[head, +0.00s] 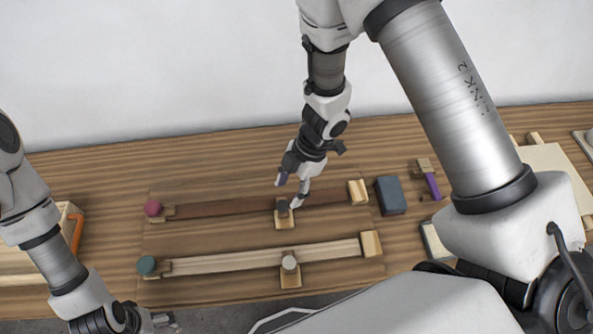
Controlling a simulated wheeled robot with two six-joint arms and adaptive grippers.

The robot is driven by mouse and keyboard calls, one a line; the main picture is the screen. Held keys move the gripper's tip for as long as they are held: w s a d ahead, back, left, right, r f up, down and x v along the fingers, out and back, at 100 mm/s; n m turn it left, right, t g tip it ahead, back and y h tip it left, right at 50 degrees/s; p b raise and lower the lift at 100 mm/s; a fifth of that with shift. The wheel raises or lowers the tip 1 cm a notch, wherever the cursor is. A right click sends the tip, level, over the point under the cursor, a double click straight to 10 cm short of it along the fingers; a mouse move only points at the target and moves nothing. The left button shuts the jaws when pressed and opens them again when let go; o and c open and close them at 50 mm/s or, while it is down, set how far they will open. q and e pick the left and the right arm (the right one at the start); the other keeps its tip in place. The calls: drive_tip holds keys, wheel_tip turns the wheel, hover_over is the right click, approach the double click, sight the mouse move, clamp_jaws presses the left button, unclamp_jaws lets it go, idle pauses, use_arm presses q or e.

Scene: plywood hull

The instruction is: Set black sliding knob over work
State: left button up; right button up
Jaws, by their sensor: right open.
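A board with two long slide tracks lies on the wooden table. The black sliding knob (283,206) stands on a pale wooden slider block (285,222) on the dark far track (225,206), right of its middle. My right gripper (290,191) is open just above and behind this knob, its fingertips very near it; I cannot tell whether they touch. A pale grey knob (289,263) sits on a similar block on the light near track (220,263). My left gripper (165,321) is low at the bottom left, away from the tracks, its jaws unclear. No label reading "work" is legible.
A pink-red ball (152,208) and a green ball (147,265) mark the tracks' left ends, with wooden blocks (358,191) at the right. A dark blue block (390,195) and a purple-handled tool (432,185) lie further right. A wooden tray (68,210) is at the left.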

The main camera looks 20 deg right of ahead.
drive_tip(key=v, duration=0.8)
drive_tip(key=shift+w+d, duration=0.1)
